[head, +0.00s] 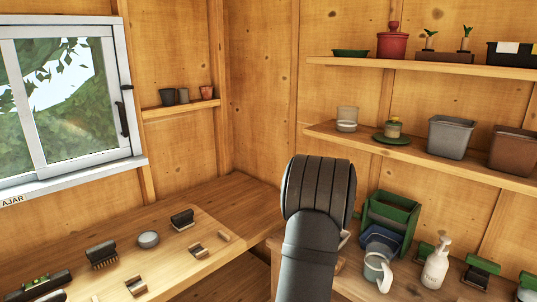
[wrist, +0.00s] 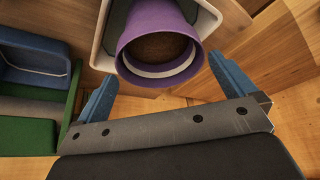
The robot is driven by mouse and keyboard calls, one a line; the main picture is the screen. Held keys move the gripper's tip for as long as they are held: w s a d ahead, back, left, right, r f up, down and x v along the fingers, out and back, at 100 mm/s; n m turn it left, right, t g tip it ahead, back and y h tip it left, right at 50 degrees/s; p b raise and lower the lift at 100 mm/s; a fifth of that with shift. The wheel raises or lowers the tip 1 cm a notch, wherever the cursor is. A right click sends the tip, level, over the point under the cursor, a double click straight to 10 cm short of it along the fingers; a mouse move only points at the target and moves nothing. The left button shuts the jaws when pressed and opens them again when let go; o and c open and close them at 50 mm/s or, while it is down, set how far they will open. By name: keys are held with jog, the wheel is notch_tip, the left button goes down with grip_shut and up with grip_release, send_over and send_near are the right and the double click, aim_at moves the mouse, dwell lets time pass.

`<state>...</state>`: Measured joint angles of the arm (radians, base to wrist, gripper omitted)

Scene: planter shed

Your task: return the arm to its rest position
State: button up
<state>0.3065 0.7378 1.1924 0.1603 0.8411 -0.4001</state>
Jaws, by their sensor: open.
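My gripper (wrist: 165,78) shows in the wrist view with its two blue fingers spread wide apart. Nothing is held between them. A purple pot (wrist: 158,12) with dark soil and a pale inner ring lies beyond the fingertips, within a white-rimmed holder (wrist: 105,42). I cannot tell how far the pot is from the fingers. In the head view my dark arm rises at the centre, and it hides my gripper and the purple pot.
Green (head: 402,213) and blue bins (head: 381,240), a pale jug (head: 377,271) and a white pump bottle (head: 437,263) stand right of my arm. Shelves (head: 450,172) with pots line the right wall. Brushes and a round tin (head: 148,239) lie on the left bench (head: 75,262).

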jog(key=x, duration=0.5)
jog(key=shift+s+f, duration=0.1)
jog(key=shift+f, duration=0.05)
notch_tip(320, 180, up, 3)
jog(key=shift+f, duration=0.1)
jog(key=shift+r, duration=0.55)
